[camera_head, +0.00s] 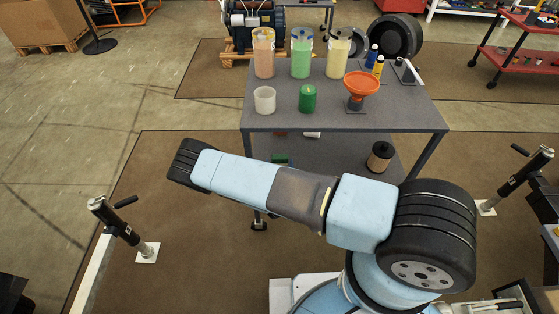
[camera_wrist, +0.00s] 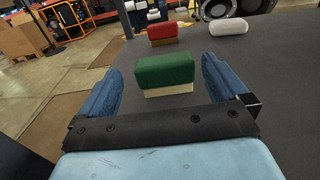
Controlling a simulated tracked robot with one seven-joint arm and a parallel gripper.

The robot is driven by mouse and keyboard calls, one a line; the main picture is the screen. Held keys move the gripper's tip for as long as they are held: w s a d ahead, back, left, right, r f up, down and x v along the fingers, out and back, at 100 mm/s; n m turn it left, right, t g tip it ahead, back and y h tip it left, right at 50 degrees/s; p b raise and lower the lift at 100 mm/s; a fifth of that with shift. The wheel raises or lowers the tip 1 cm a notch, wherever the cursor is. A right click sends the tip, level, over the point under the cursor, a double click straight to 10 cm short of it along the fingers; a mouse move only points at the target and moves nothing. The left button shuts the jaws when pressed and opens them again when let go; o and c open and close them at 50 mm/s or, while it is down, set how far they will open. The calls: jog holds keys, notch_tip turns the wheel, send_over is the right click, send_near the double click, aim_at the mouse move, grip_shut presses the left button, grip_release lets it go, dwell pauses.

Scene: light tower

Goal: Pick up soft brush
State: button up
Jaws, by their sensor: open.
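A green-backed brush (camera_wrist: 165,72) with a pale cream underside stands on a dark grey surface, ahead of my gripper in the wrist view. My gripper (camera_wrist: 161,66) is open and empty, with one blue finger to each side of the brush's line; whether the fingertips reach past its near face is hard to tell. A red-backed brush (camera_wrist: 162,33) with a brown underside stands behind the green one. In the head view the green brush (camera_head: 280,158) shows only partly on the lower shelf, above my arm. My gripper is hidden in that view.
The grey table (camera_head: 420,113) carries tall jars, a green canister (camera_head: 308,99), a white cup (camera_head: 265,100) and an orange funnel (camera_head: 361,84) above the lower shelf. A white roll (camera_wrist: 229,27) and a brown spool (camera_head: 380,157) are on the shelf.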

aim_at(280, 160)
jog(key=shift+w+d, duration=0.15)
jog(key=shift+w, duration=1.15)
jog(key=shift+w+d, duration=0.15)
jog(key=shift+w, duration=1.15)
jog(key=c, duration=0.9)
